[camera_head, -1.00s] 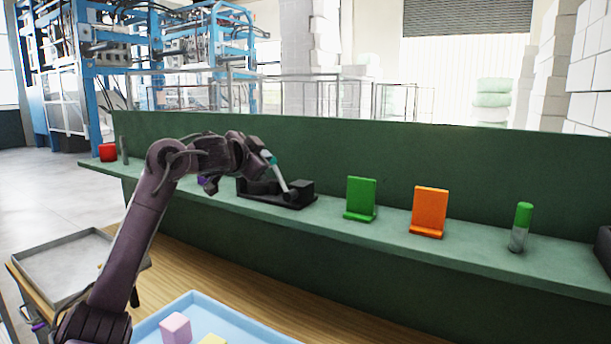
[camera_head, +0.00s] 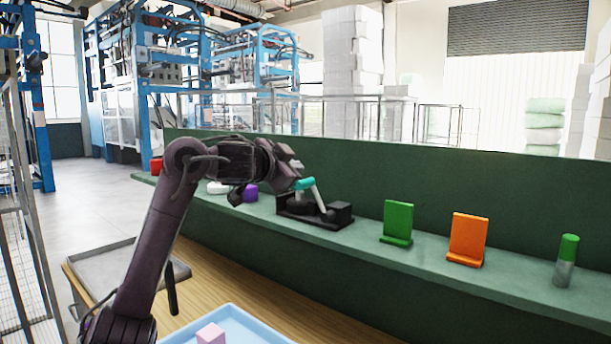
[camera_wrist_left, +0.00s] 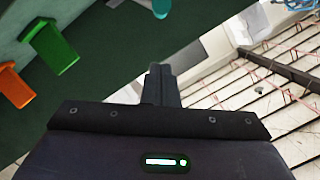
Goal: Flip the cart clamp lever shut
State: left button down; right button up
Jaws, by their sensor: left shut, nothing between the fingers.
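The cart clamp (camera_head: 333,217) is a black base on the green ledge. Its grey lever (camera_head: 319,200) stands tilted up and left, with a teal handle (camera_head: 306,184) at its top. My left gripper (camera_head: 294,166) is just above and left of the handle; whether they touch cannot be told. In the left wrist view the left gripper's fingers (camera_wrist_left: 160,84) are together and empty, and the teal handle (camera_wrist_left: 161,8) shows at the top edge, beyond the fingertips. My right gripper is not in view.
On the ledge (camera_head: 360,241), a green stand (camera_head: 398,221) and an orange stand (camera_head: 467,238) are right of the clamp, then a green-capped cylinder (camera_head: 566,261). A purple object (camera_head: 251,193) lies to its left. A blue tray (camera_head: 244,322) holds a pink block (camera_head: 211,334).

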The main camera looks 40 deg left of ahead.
pick_arm(q)
jog(key=v, duration=0.3)
jog(key=shift+w+d+r, duration=0.1)
jog(key=shift+w+d, duration=0.05)
jog(key=shift+d, duration=0.15)
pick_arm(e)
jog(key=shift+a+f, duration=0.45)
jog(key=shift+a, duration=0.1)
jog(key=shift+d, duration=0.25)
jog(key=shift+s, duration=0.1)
